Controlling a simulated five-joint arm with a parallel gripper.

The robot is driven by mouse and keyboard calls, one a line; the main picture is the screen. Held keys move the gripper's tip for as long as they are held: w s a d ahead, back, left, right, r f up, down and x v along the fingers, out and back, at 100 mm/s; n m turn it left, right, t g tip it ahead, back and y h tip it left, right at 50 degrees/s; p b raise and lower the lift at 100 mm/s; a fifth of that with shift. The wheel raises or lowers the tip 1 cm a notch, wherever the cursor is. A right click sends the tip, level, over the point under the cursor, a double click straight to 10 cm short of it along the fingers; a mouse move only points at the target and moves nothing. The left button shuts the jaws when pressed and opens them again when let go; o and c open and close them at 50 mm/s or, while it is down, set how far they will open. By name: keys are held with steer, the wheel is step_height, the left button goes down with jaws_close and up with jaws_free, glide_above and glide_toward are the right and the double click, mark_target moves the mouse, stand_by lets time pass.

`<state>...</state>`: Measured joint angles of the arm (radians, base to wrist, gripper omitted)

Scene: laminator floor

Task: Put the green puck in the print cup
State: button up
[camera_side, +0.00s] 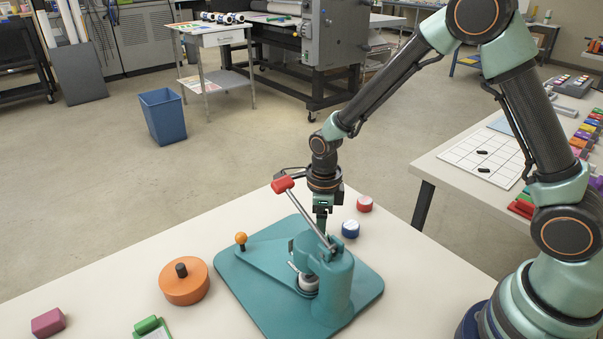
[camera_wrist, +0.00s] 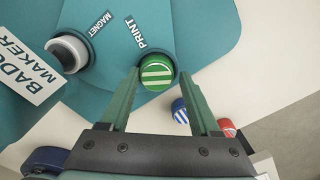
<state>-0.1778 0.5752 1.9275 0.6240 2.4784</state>
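The green puck (camera_wrist: 157,75) has white stripes. In the wrist view it sits beside the PRINT label on the teal badge maker (camera_side: 262,286), where the print cup is; the puck covers most of that spot, so I cannot tell how deep it sits. My gripper (camera_wrist: 160,73) points down over it with its fingers apart, one each side of the puck; a gap shows at the right finger. In the side view my gripper (camera_side: 322,228) is low behind the press lever (camera_side: 303,212), and the puck is hidden. The magnet cup (camera_wrist: 68,53) is left of the puck.
A blue puck (camera_side: 350,229) and a red puck (camera_side: 365,204) stand on the table behind the badge maker's right side. The red-handled lever rises close to my gripper. An orange round piece (camera_side: 185,285) and a purple block (camera_side: 48,322) lie left. The table's back left is clear.

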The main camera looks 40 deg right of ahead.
steer(key=shift+s+a+f, duration=0.25)
steer(key=shift+s+f, duration=0.1)
steer(key=shift+f, duration=0.2)
step_height(320, 180, up, 13)
steer(key=s+d+r+n+t, duration=0.2)
steer(key=s+r+n, duration=0.3)
steer(key=n, duration=0.8)
steer(key=s+d+r+n+t, duration=0.3)
steer(key=s+d+r+n, duration=0.2)
steer(key=n, duration=0.8)
steer(key=shift+s+d+r, duration=0.25)
steer(key=shift+d+r, duration=0.05)
